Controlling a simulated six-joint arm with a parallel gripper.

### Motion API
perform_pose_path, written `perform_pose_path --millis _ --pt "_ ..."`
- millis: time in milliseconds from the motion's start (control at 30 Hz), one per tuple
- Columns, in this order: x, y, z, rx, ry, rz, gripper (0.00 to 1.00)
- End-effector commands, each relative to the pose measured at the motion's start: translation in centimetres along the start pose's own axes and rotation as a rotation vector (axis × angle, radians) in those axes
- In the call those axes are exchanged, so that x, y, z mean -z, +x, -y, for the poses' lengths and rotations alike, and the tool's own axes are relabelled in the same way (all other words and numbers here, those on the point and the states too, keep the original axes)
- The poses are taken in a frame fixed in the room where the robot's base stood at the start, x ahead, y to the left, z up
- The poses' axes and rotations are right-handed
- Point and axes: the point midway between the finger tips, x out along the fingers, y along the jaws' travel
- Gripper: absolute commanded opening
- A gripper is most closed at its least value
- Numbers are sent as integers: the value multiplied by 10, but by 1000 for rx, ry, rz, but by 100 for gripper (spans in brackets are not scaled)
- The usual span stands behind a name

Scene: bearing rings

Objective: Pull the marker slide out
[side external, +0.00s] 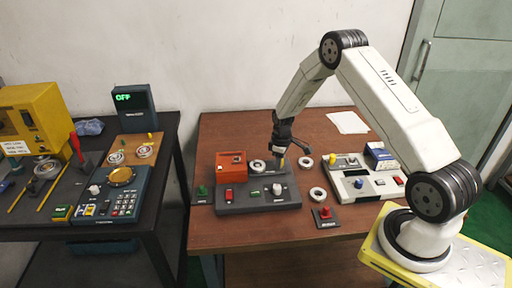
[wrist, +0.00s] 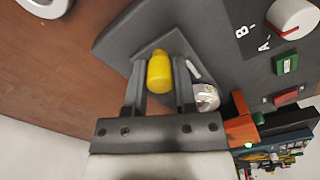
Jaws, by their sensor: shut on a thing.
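A yellow knob (wrist: 159,76) stands between my two fingers in the wrist view; it appears to be the marker slide's handle. My gripper (wrist: 161,64) is shut on it, with one finger on each side. In the side external view my gripper (side external: 282,166) points down at the back right of the dark grey panel (side external: 240,208), and a bit of yellow shows at its tips. The rest of the slide is hidden, and I cannot tell how far out it is.
A white knob (side external: 277,189) stands in front. A light control board (side external: 362,180) and a red-button box (side external: 325,217) are further right.

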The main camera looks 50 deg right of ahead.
Motion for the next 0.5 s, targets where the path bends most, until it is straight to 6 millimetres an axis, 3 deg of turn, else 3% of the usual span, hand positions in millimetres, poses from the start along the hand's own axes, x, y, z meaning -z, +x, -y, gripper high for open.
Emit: perform_pose_path --millis 500 --pt "-19 -1 -13 -3 2 -3 0"
